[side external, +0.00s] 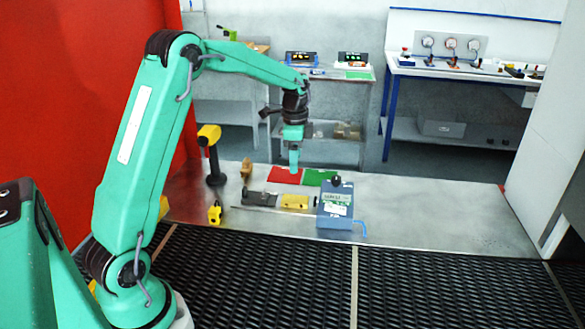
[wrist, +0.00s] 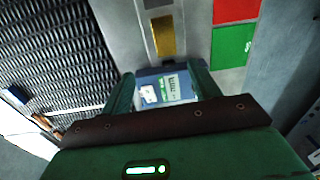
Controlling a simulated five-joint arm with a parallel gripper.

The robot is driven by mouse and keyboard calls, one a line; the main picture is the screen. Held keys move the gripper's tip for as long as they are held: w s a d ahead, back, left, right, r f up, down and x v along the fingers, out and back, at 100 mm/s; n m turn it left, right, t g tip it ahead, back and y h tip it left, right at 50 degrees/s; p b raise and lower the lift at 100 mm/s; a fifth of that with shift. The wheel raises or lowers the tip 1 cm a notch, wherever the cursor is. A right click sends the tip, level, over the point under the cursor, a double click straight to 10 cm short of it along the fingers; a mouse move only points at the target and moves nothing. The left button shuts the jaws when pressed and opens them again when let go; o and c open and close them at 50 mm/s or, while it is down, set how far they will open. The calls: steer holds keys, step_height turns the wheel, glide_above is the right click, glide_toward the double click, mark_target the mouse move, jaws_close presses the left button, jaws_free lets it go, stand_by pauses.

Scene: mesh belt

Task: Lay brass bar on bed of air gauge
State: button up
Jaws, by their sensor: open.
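My gripper (side external: 293,168) points down above the steel table, near the red mat; in the wrist view its two fingers (wrist: 162,70) are apart with nothing held between them. A brass-coloured bar-like block (side external: 295,201) lies in front of the mats, in line with a dark grey block (side external: 259,199); it also shows in the wrist view (wrist: 162,36), apart from the fingers. The blue air gauge box (side external: 335,206) with a white label stands just right of it, and shows between and beyond the fingers in the wrist view (wrist: 150,96). I cannot clearly make out its bed.
A red mat (side external: 284,175) and a green mat (side external: 318,178) lie behind. A black post with a yellow head (side external: 209,136), a small tan object (side external: 246,168) and a yellow item (side external: 215,213) stand left. The table's right side is clear. Black mesh belt (side external: 430,280) runs in front.

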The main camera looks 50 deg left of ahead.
steer(key=s+d+r+n+t, duration=0.2)
steer(key=s+d+r, duration=0.4)
steer(key=r, duration=0.1)
steer(key=s+d+r+n+t, duration=0.1)
steer(key=s+d+n, duration=0.2)
steer(key=s, duration=0.6)
steer(key=s+d+r+n+t, duration=0.1)
steer(key=s+d+n+t, duration=0.1)
steer(key=s+d, duration=0.5)
steer(key=s+n, duration=0.1)
steer(key=s, duration=0.2)
steer(key=shift+s+d+r+n, duration=0.25)
steer(key=shift+d+r+n, duration=0.05)
steer(key=shift+r, duration=0.1)
